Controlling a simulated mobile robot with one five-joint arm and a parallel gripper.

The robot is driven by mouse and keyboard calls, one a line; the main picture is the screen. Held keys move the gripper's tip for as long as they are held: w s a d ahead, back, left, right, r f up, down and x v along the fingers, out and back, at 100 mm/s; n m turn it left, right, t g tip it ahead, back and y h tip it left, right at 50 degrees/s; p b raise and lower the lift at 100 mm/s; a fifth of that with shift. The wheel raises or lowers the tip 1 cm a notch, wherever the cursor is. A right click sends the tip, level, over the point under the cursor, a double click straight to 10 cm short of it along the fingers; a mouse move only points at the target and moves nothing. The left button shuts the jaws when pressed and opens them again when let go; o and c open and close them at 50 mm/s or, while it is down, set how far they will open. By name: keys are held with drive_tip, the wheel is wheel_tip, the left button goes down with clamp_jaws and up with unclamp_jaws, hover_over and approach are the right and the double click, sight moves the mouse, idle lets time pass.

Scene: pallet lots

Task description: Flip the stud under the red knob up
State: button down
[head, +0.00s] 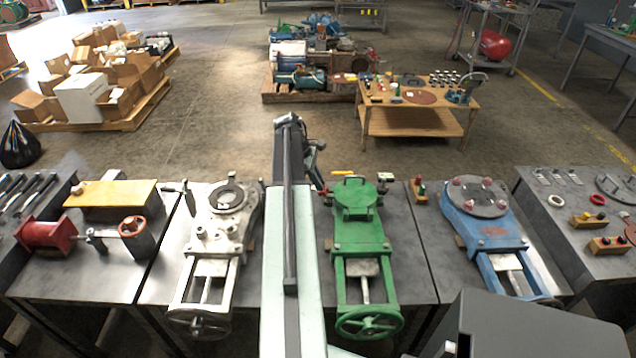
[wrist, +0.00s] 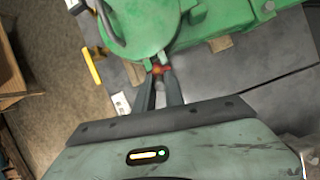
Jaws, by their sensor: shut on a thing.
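My gripper (wrist: 158,78) shows in the wrist view with its two dark fingers closed on a small red-orange knob-like thing (wrist: 157,69), beside the green valve (wrist: 135,25). The fingers cover most of that thing, and I cannot make out a stud under it. In the head view my arm hides most of the gripper, left of the green valve (head: 360,240). A small white plate (wrist: 121,104) lies left of the fingers in the wrist view. Another small pale plate (head: 383,176) with dark and reddish parts stands right of the valve's top in the head view.
A yellow handle (head: 342,172) lies behind the green valve. A white valve (head: 212,230) stands to the left and a blue valve (head: 490,235) to the right. A small block with red and green knobs (head: 419,190) stands between the green and blue valves.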

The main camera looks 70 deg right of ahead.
sight(326, 188)
drive_tip(key=shift+s+d+r+t+y+p, duration=0.2)
drive_tip(key=shift+s+r+t+y+p, duration=0.05)
drive_tip(key=shift+s+t+p, duration=0.35)
drive_tip(key=shift+s+d+r+t+y+p, duration=0.25)
drive_tip(key=shift+s+t+p, duration=0.25)
drive_tip(key=shift+s+t, duration=0.15)
drive_tip(key=shift+s+d+f, duration=0.15)
drive_tip(key=shift+s, duration=0.35)
drive_tip(key=c, duration=1.4)
unclamp_jaws()
drive_tip(key=shift+c, duration=0.2)
wheel_tip(326, 188, up, 8)
drive_tip(key=w+p, duration=0.1)
drive_tip(key=p, duration=0.6)
drive_tip(key=shift+f, duration=0.2)
drive_tip(key=shift+w, duration=0.15)
